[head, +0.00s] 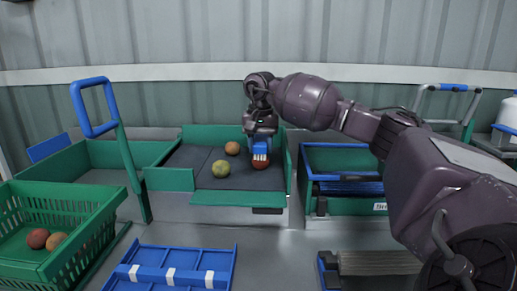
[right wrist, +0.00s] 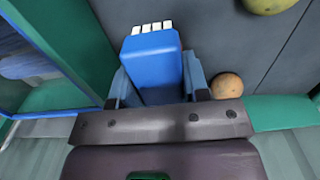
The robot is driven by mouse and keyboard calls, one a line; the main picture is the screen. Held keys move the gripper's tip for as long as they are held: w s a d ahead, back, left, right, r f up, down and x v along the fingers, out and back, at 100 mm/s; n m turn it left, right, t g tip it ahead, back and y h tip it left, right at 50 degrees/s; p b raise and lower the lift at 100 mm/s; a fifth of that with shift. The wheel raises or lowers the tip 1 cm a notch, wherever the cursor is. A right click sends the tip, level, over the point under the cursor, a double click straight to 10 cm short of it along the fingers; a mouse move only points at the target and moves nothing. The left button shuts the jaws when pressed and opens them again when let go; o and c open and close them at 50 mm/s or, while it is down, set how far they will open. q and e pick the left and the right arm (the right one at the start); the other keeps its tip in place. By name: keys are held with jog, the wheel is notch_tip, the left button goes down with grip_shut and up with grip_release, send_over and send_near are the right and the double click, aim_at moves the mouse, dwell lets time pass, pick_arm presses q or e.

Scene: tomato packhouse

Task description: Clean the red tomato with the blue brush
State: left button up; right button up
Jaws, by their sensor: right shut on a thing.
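The red tomato (head: 260,163) lies on the dark sorting tray (head: 195,158), near its right wall. The blue brush (head: 261,147) is right above it, with white bristles pointing down; the bristle ends seem to touch or nearly touch the tomato. My right gripper (head: 261,135) is shut on the brush. In the right wrist view the brush (right wrist: 153,62) sits between the fingers, its white bristles at the far end. The red tomato is hidden there. My left gripper is not in view.
A green tomato (head: 221,169) and an orange tomato (head: 232,148) lie on the same tray. A green crate (head: 75,205) with tomatoes stands left, a blue rack (head: 175,270) in front, and a green bin (head: 345,160) to the right.

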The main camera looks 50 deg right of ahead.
jog(key=shift+w+d, duration=0.2)
jog(key=shift+w, duration=0.05)
jog(key=shift+w+d+b, duration=0.4)
jog(key=shift+d+b, duration=0.2)
jog(key=shift+b, duration=0.05)
jog(key=shift+r, duration=0.15)
jog(key=shift+r, duration=2.85)
